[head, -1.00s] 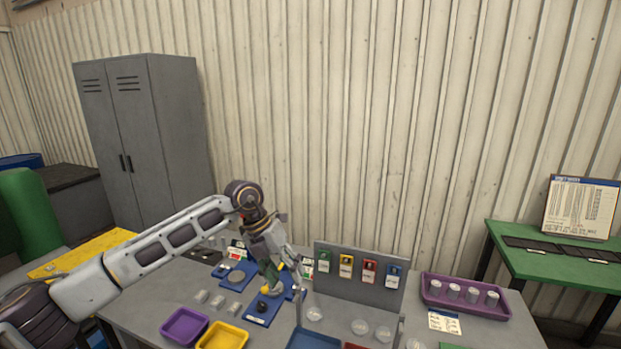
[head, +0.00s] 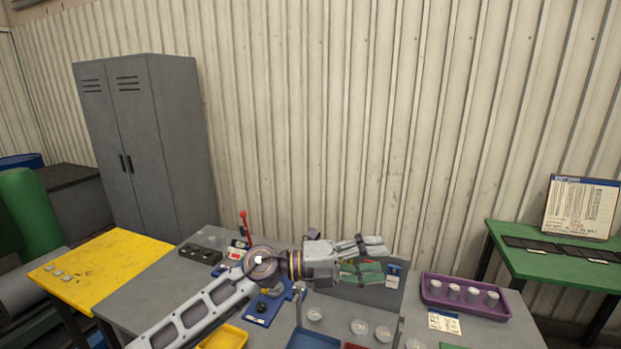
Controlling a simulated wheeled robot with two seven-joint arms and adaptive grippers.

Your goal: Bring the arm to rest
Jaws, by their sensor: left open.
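My left arm reaches in from the bottom left of the head view. My left gripper (head: 384,258) points right, in front of the grey upright board (head: 368,294) on the table. Its fingers are apart, and I see nothing held between them. The gripper hides most of the coloured tags on the board; part of a blue tag (head: 393,275) shows. My right gripper is out of view.
The grey table (head: 130,302) holds a purple tray (head: 432,299) with several pale cylinders, a yellow tray (head: 225,339), a blue fixture (head: 262,308) and clear round dishes (head: 360,326). A yellow table (head: 95,262) is left, a green one (head: 560,266) right.

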